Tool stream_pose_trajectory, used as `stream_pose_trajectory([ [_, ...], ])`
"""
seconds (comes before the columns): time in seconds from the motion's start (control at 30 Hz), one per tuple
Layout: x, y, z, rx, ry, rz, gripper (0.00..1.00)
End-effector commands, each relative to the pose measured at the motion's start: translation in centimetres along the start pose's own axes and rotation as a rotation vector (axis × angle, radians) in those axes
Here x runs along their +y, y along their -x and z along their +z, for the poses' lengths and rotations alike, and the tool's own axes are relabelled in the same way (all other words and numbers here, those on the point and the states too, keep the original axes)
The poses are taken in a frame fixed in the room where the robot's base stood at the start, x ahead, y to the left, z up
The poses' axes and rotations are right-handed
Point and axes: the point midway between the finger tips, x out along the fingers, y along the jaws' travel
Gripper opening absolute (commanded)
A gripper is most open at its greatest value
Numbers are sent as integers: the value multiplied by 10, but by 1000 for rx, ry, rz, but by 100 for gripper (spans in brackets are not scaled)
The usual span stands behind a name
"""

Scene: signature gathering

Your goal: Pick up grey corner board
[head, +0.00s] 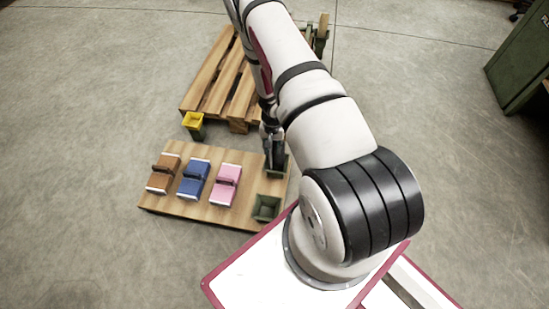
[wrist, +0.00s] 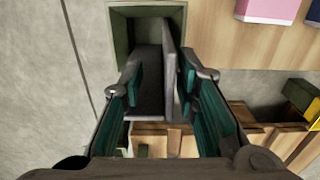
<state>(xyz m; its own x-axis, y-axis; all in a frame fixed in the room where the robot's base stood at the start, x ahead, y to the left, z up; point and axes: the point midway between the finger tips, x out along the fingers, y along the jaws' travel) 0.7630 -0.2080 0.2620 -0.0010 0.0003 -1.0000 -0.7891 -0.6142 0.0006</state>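The grey corner board (wrist: 172,72) stands in a green square bin (wrist: 122,32) in the wrist view. It shows a darker broad face and a lighter upright panel edge-on. My gripper (wrist: 162,76) points down into the bin with its teal-padded fingers apart, one on each side of the board. The right finger is close to the lighter panel; I cannot tell whether it touches. In the head view my gripper (head: 271,140) is over the bin (head: 284,170) at the wooden board's right edge, and the arm partly hides it.
On the wooden board (head: 215,212) lie brown (head: 163,173), blue (head: 194,180) and pink (head: 226,185) blocks. A second green bin (head: 266,208) stands at the front right. Behind are a yellow-topped bin (head: 194,123) and a pallet (head: 212,85). A green cabinet (head: 520,65) stands far right.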

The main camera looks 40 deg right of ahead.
Motion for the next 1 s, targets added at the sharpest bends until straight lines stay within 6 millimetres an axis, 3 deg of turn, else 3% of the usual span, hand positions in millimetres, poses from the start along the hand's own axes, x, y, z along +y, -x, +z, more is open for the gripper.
stream_pose_trajectory([
  [0.17, -2, -9, -1, 1, 2, 0, 28],
  [0.5, -6, -53, -3, 1, 2, 0, 28],
  [0.73, -7, -53, -4, 1, 1, -1, 28],
  [0.87, -7, -53, -3, 1, 1, -1, 1],
  [1.0, -7, -53, -3, 1, 1, 0, 0],
])
